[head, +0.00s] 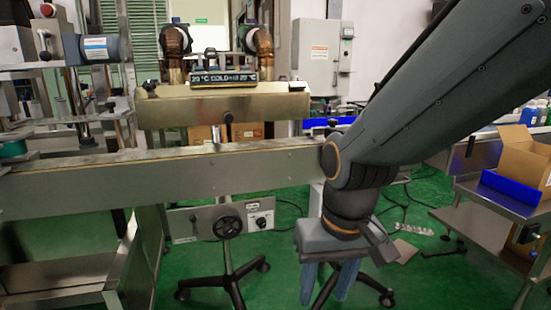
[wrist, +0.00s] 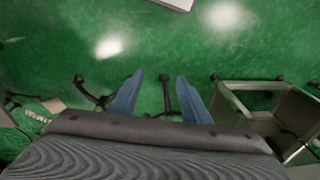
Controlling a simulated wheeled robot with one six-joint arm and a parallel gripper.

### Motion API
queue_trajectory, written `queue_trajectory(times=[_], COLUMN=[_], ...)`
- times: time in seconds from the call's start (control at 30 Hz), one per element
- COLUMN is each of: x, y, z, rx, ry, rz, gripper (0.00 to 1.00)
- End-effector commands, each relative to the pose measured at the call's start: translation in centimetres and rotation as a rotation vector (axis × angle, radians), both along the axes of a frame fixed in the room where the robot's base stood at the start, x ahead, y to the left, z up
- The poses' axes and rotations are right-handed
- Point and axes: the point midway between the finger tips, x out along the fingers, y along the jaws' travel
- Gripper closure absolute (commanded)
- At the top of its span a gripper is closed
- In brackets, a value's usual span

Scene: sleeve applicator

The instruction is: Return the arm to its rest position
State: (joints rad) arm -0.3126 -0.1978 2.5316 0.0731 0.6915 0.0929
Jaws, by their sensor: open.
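My arm (head: 440,80) reaches in from the upper right of the head view and bends down at a joint with an orange ring. My gripper (head: 325,285) hangs from its end, pointing down, with two blue fingers apart and nothing between them. In the wrist view the gripper (wrist: 155,95) shows the same two fingers spread over the green floor. The gripper is in front of the conveyor's long metal rail and below its top edge. No held object shows in either view.
The metal conveyor rail (head: 170,185) crosses the left and middle, with a brass-coloured heating unit (head: 220,107) above it. A handwheel (head: 228,227) sits below. At the right, a steel table (head: 490,215) carries a cardboard box (head: 524,160) and blue tray. Wheeled stand legs and cables lie on the floor.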

Motion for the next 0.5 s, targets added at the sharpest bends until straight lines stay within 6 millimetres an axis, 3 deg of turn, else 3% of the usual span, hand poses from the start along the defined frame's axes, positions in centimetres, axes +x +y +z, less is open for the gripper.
queue_trajectory(times=[0.23,0.5], x=[-4.8,-4.3], y=[-1.5,-2.6], z=[1.6,3.4], rx=[-0.029,-0.036], ry=[0.096,0.095], rz=[0.105,0.057], gripper=[0.57,0.57])
